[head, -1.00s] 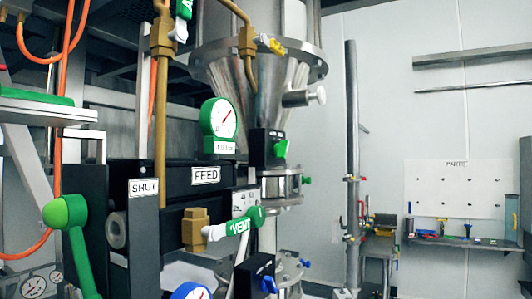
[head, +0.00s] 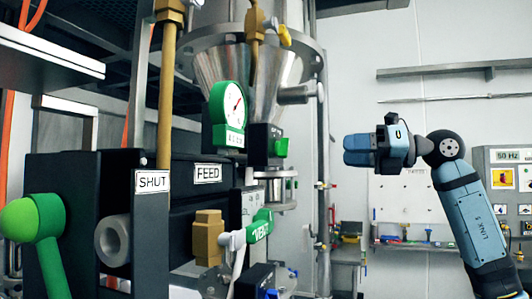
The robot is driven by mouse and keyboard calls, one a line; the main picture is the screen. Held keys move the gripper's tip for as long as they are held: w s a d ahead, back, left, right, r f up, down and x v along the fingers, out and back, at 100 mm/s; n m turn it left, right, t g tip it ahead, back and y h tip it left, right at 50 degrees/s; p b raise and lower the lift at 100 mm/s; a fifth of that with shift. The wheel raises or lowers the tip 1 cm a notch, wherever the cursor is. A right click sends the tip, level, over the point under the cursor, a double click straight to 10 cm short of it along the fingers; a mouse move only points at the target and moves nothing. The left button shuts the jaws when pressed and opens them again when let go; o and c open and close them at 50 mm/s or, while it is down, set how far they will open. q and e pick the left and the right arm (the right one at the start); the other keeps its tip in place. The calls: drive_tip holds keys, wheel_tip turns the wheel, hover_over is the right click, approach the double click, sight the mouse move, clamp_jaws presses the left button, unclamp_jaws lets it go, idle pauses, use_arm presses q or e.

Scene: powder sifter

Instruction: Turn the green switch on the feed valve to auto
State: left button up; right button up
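A green switch (head: 281,147) sits on a small black box (head: 258,143) in front of the steel hopper, right of the green-rimmed gauge. The wording on the box is too small to read, so I cannot tell its setting. A FEED label (head: 208,173) is on the dark block below and left of it. My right gripper (head: 346,150) is in the air right of the switch, apart from it, fingers pointing left. The fingers show as a blue block with no clear gap, so their opening cannot be told. My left gripper is not in view.
A green lever with a ball knob (head: 20,220) stands at the front left beside the SHUT label (head: 153,182). A green VENT handle (head: 259,226) sticks out below the switch. A brass pipe (head: 166,95) rises at the left. A control panel (head: 505,180) is at the far right.

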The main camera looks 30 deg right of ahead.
sight(283, 148)
drive_tip(key=r+p+x, duration=0.1)
drive_tip(key=p+x, duration=0.3)
drive_tip(key=x, duration=0.8)
drive_tip(key=shift+w+r, duration=0.2)
drive_tip(key=shift+w, duration=0.25)
clamp_jaws()
